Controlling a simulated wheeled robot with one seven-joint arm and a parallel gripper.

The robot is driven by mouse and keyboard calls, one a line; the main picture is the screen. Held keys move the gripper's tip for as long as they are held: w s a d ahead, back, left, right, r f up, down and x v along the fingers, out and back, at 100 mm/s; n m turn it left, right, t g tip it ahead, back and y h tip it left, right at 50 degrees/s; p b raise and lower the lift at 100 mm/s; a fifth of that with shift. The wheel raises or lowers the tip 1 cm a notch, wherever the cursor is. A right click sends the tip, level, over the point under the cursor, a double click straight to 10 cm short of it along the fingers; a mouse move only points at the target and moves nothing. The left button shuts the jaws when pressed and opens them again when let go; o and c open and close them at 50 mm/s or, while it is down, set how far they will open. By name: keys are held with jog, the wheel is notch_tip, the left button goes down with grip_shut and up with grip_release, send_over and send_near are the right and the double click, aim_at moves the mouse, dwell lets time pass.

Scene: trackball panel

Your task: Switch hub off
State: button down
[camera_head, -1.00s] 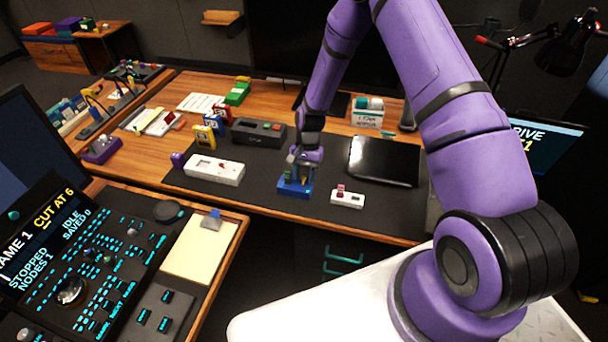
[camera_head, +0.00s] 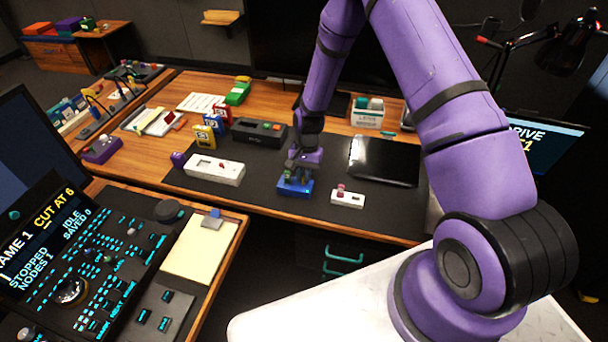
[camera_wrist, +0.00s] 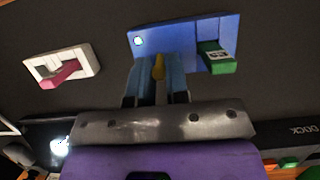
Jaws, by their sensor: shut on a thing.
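A blue box (camera_head: 293,188), which looks like the hub, lies on the dark desk mat. In the wrist view the blue box (camera_wrist: 183,38) has a small lit light at one end and a green stick (camera_wrist: 216,57) plugged in at the other. A small yellow piece (camera_wrist: 158,66) stands at its edge between my fingertips. My gripper (camera_wrist: 158,72) is shut on this yellow piece, which looks like a switch lever. In the head view my gripper (camera_head: 297,172) is over the blue box and partly hides its top. I cannot tell which way the lever is set.
A small white box with a pink plug (camera_head: 341,190) lies close to the right. A black dock (camera_head: 258,132) is behind, and a dark flat pad (camera_head: 384,160) is at the right.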

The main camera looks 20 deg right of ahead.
jog(key=t+h, duration=0.1)
jog(key=s+a+t+h, duration=0.1)
jog(key=t, duration=0.1)
jog(key=shift+s, duration=0.15)
jog(key=shift+s+a+f+t+h, duration=0.15)
jog(key=shift+s+t+h, duration=0.1)
jog(key=shift+t+h, duration=0.5)
jog(key=shift+s+a+r+t+h, duration=0.1)
jog(key=shift+s+t+h, duration=0.1)
jog(key=shift+t+h, duration=0.55)
jog(key=shift+t, duration=0.3)
jog(key=c, duration=1.1)
grip_release()
jog(key=shift+f, duration=0.1)
jog(key=v, duration=1.1)
